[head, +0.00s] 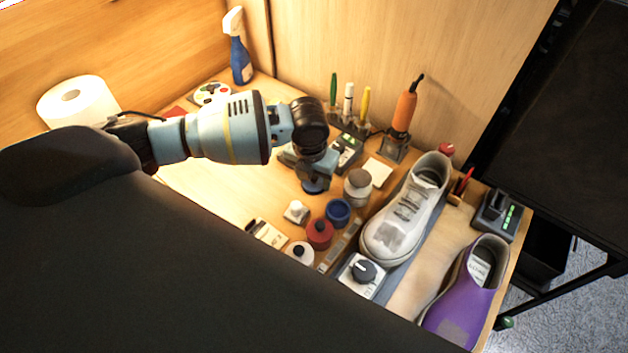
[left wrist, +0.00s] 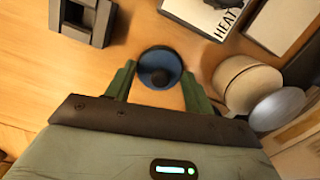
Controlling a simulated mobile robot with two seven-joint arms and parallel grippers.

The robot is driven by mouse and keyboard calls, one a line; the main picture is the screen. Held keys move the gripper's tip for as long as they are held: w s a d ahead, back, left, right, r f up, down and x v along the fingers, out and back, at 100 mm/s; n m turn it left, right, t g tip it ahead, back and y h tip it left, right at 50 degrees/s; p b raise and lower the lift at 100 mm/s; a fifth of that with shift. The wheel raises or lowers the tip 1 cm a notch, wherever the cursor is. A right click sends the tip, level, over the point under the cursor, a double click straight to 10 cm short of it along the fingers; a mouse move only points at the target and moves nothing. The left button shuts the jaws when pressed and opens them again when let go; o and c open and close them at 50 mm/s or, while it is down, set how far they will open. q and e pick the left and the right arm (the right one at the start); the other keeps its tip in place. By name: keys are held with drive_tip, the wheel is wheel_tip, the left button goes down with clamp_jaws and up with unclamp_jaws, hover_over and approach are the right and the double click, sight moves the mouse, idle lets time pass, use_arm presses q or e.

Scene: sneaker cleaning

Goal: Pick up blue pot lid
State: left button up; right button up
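The blue pot lid (left wrist: 160,68) is a round disc with a dark knob, and it lies on the wooden table in the left wrist view. In the head view a blue edge of the lid (head: 312,188) shows just under my left gripper (head: 316,176). In the left wrist view my left gripper (left wrist: 158,74) is open, with one green finger on each side of the lid. I cannot tell whether the fingers touch it. The open blue pot (head: 338,212) stands close to the right of the lid in the head view. My right gripper is not in view.
A grey-white pot (head: 358,187) stands right of the lid. A red pot (head: 319,233) and a white pot (head: 299,252) stand in front. A white sneaker (head: 408,212) and a purple sneaker (head: 467,294) are at the right. Several tools stand behind the gripper.

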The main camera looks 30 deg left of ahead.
use_arm(q)
drive_tip(key=c, duration=0.5)
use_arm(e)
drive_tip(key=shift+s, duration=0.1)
use_arm(q)
drive_tip(key=shift+r, duration=0.1)
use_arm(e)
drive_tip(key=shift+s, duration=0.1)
